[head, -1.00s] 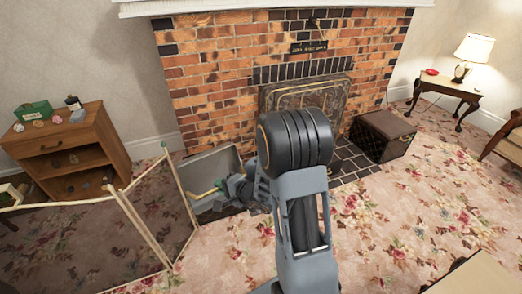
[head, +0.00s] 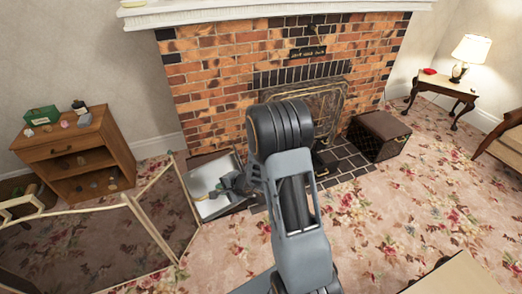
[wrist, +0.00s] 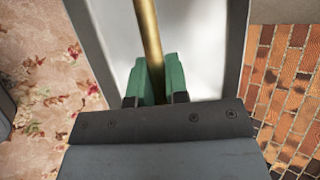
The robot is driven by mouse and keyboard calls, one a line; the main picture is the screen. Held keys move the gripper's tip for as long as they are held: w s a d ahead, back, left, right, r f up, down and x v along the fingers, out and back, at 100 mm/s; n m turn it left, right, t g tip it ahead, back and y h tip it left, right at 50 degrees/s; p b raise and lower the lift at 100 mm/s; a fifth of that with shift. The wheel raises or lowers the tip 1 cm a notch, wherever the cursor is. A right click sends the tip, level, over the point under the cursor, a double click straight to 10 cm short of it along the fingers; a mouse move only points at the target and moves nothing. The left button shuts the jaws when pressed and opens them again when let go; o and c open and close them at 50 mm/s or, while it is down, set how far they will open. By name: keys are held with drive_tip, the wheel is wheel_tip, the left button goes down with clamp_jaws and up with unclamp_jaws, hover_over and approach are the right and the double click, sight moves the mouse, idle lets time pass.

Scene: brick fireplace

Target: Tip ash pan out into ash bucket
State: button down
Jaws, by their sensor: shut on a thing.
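The ash pan (head: 203,181), a grey rectangular tray with a pale inside, is in front of the brick fireplace, left of my arm in the head view. It looks tilted. Its walls (wrist: 88,28) and pale inside fill the upper middle of the wrist view. My gripper (wrist: 157,75) has green fingers shut on the pan's brass rod handle (wrist: 150,30). In the head view my gripper (head: 228,186) is at the pan's right side, partly hidden by my arm. I cannot make out the ash bucket for certain.
A folding screen (head: 150,222) stands close to the pan's left. A wooden cabinet (head: 72,150) is further left. A brown box (head: 379,135) stands right of the dark tiled hearth (head: 345,160). Floral carpet (head: 370,215) is open at the right.

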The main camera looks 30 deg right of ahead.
drive_tip(key=shift+w+r+g+p, duration=0.25)
drive_tip(key=shift+r+g+p, duration=0.45)
drive_tip(key=shift+p, duration=1.4)
drive_tip(key=p, duration=0.1)
drive_tip(key=g+p, duration=0.1)
drive_tip(key=p, duration=0.1)
drive_tip(key=shift+w+r+m, duration=0.15)
drive_tip(key=shift+r+m, duration=0.1)
drive_tip(key=shift+m, duration=0.05)
drive_tip(key=g+p, duration=0.1)
drive_tip(key=p, duration=0.5)
drive_tip(key=r+g+p, duration=0.1)
drive_tip(key=p, duration=0.6)
drive_tip(key=shift+w+a+r+m+g+h, duration=0.1)
drive_tip(key=shift+w+r+m+g+h, duration=0.1)
drive_tip(key=shift+w+m+g+h, duration=0.15)
drive_tip(key=shift+w+r+m+g+h+p, duration=0.1)
drive_tip(key=shift+w+r+g+p, duration=0.15)
drive_tip(key=shift+g, duration=0.4)
drive_tip(key=shift+w+r+m+g+h+p, duration=0.2)
drive_tip(key=shift+g+p, duration=0.15)
drive_tip(key=shift+g, duration=0.3)
drive_tip(key=shift+w+r+m+g+h+p, duration=0.15)
drive_tip(key=shift+r+g+p, duration=0.15)
drive_tip(key=shift+g, duration=0.35)
